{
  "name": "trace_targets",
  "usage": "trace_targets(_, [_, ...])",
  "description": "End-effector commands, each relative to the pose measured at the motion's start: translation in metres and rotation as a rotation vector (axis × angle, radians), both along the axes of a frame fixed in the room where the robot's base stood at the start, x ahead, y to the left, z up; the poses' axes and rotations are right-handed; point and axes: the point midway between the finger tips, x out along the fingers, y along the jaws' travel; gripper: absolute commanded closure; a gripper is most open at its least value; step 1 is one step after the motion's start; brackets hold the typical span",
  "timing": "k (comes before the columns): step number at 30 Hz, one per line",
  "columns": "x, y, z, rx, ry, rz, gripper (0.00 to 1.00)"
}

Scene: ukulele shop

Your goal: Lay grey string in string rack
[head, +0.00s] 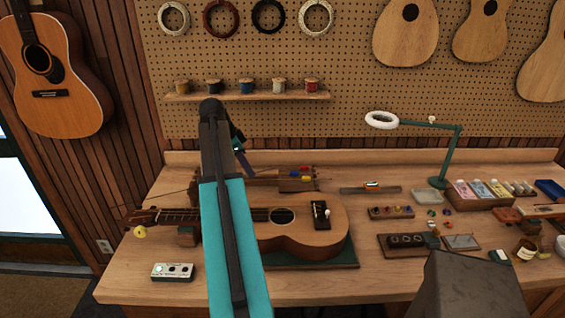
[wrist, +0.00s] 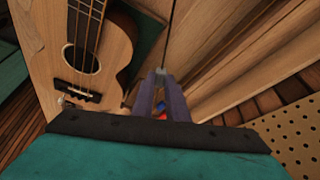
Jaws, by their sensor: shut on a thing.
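My gripper (head: 246,165) reaches over the back of the workbench, behind the ukulele, its fingers pointing down. In the wrist view its purple-grey fingers (wrist: 161,76) are closed together at the tips on a thin grey string (wrist: 168,38), which runs up the picture away from them. In the head view the string is too thin to make out surely. The wooden string rack (head: 297,185), with red, yellow and blue bits on it, stands on the bench just right of my gripper. My arm hides its left part. Red and blue bits also show between the fingers in the wrist view.
The ukulele (head: 305,231) lies on a green mat in front of the rack; it also shows in the wrist view (wrist: 112,50). A spool shelf (head: 290,97) hangs on the pegboard behind. A lamp (head: 448,165) and small parts crowd the right side.

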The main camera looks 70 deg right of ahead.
Motion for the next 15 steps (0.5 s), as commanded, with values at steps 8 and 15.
trace_targets(8, [-0.079,-0.042,0.008,-0.001,0.001,-0.280,1.00])
trace_targets(15, [-0.109,-0.053,0.009,0.000,0.000,-0.386,1.00])
